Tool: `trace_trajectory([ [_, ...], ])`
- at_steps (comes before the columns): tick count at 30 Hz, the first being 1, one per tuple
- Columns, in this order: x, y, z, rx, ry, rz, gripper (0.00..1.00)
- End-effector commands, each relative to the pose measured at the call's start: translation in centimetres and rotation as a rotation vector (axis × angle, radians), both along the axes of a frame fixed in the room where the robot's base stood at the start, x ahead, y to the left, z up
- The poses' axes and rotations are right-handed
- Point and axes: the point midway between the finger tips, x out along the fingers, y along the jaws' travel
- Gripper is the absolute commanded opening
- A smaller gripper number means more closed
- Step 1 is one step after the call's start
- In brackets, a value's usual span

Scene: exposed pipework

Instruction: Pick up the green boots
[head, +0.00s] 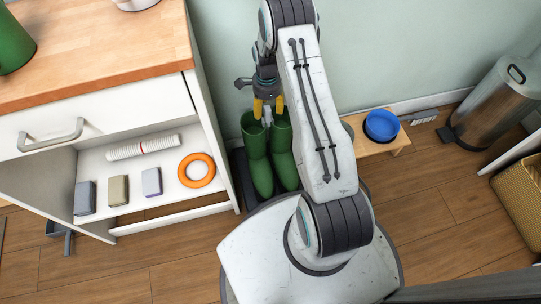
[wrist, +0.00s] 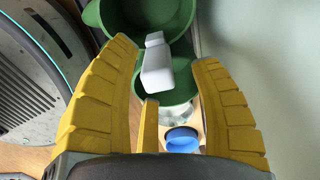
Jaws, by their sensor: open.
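The pair of green boots (head: 258,158) stands upright on a dark tray (head: 240,175) beside the cabinet, against the wall. My gripper (head: 268,108) is directly above the boot tops, pointing down, with its yellow fingers spread. In the wrist view the open boot tops (wrist: 120,15) lie beyond and between the fingers of my gripper (wrist: 164,53). A white block-like piece (wrist: 157,68) shows between the two boot openings, between the fingertips. I cannot tell whether the fingers touch it. Nothing is visibly gripped.
A white cabinet with a wooden top (head: 110,60) stands close on the left. Its open shelf holds an orange ring (head: 196,170), a white hose (head: 142,147) and several small blocks. A blue bowl (head: 381,125) sits on a low wooden stool (head: 362,140) to the right. A metal bin (head: 492,105) is farther right.

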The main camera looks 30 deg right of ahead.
Motion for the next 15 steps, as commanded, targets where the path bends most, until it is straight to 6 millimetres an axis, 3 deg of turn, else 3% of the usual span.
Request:
trace_trajectory([
  [8, -0.2, 0.1, -3.7, 0.0, 0.002, 0.001, 0.58],
  [15, -0.2, 0.1, -4.0, 0.0, 0.0, 0.001, 0.58],
])
